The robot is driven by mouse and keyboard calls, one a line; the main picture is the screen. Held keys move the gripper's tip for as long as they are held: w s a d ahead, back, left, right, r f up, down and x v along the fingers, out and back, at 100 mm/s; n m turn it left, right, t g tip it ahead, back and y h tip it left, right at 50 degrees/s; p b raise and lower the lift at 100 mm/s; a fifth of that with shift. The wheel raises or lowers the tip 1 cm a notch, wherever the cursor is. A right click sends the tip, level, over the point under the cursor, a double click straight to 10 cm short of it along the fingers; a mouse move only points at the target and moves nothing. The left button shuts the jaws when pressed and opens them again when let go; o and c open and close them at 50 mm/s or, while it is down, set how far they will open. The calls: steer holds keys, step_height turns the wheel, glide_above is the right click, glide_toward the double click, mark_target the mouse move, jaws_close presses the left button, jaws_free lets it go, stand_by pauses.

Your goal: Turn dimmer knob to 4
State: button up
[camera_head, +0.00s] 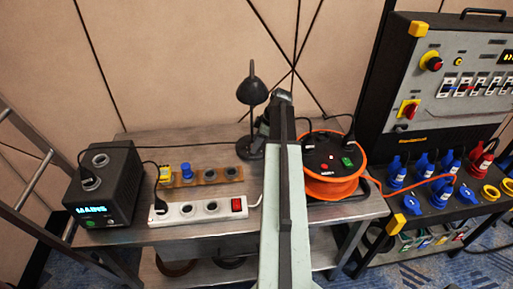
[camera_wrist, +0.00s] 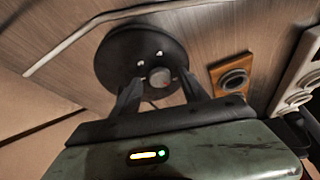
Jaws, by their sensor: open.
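A dark round base (camera_wrist: 125,52) fills the upper middle of the wrist view. A small grey round knob (camera_wrist: 160,76) stands on it, with small light spots near it. My gripper (camera_wrist: 160,86) is open, with one finger to each side of the knob in the picture. I cannot tell whether either finger touches it. No scale or number is readable on the knob. In the head view a black desk lamp (camera_head: 252,92) stands on the table beside my arm; the round base appears to be its foot (camera_head: 247,152). My arm hides part of that area.
A wooden socket strip (camera_head: 207,176) and a white power strip (camera_head: 196,211) lie left of my arm. A black box with a lit display (camera_head: 108,185) is further left. An orange cable reel (camera_head: 335,188) sits close to the right. A control panel (camera_head: 450,80) stands beyond it.

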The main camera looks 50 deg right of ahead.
steer(key=shift+r, duration=0.1)
jaws_close()
steer(key=shift+m, duration=0.3)
